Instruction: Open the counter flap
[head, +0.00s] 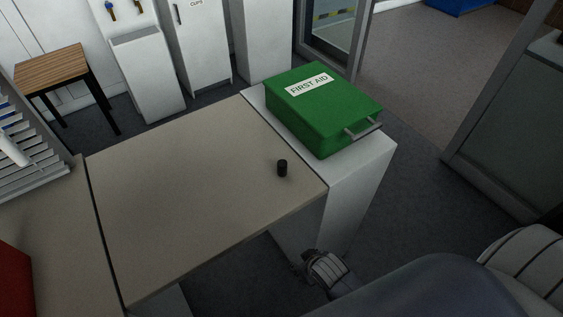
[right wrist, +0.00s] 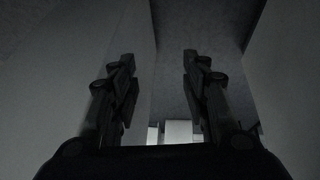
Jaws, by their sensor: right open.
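The counter flap (head: 190,200) is a flat beige panel lying level, its right end meeting a white post. A dark seam on its left divides it from the fixed counter. A small black knob (head: 282,168) stands on its top near the right end. My right gripper (head: 308,264) is low beside the flap's near right corner, below the top's level and apart from the knob. In the right wrist view its two fingers (right wrist: 158,62) are spread with nothing between them. Dim grey surfaces lie beyond, perhaps the flap's underside and the post. My left gripper is not in view.
A green first aid box (head: 320,110) sits on the white post (head: 368,165) at the flap's right end. A red object (head: 14,285) is on the fixed counter (head: 50,240) at left. A wood-topped stool (head: 52,68) and white cabinets (head: 200,50) stand behind. Floor is open at right.

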